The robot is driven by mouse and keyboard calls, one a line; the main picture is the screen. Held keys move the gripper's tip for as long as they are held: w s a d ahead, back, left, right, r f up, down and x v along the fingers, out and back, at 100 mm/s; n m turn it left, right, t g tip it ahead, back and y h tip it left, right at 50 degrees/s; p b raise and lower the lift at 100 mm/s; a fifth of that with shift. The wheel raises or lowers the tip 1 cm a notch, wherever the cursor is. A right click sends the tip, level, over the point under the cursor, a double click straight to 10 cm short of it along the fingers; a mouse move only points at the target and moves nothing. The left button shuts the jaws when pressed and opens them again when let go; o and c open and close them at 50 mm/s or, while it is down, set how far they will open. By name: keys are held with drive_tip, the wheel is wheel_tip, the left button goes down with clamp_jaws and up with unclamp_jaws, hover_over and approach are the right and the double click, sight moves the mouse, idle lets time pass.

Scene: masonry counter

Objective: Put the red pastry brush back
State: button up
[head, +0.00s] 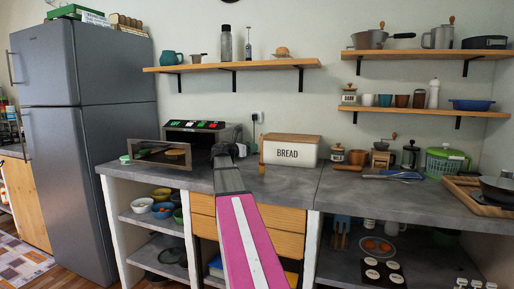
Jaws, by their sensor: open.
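I cannot make out the red pastry brush for certain in the head view. My gripper (229,150) is open above the grey counter (290,185), in front of the wall and left of the white bread box (290,151). It is seen from behind, so its fingertips are mostly hidden, and I see nothing held in it. A thin wooden handle-like piece (261,155) stands at the bread box's left end; what it belongs to is unclear.
A toaster oven (200,133) with a glass-fronted panel (160,153) stands left of my gripper. A wooden rolling pin (348,167), a blue utensil (405,175) and a green-lidded container (445,162) are to the right. Shelves hang above. Counter in front of the bread box is clear.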

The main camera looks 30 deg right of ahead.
drive_tip(key=v, duration=0.6)
drive_tip(key=shift+a, duration=0.15)
idle(1.1)
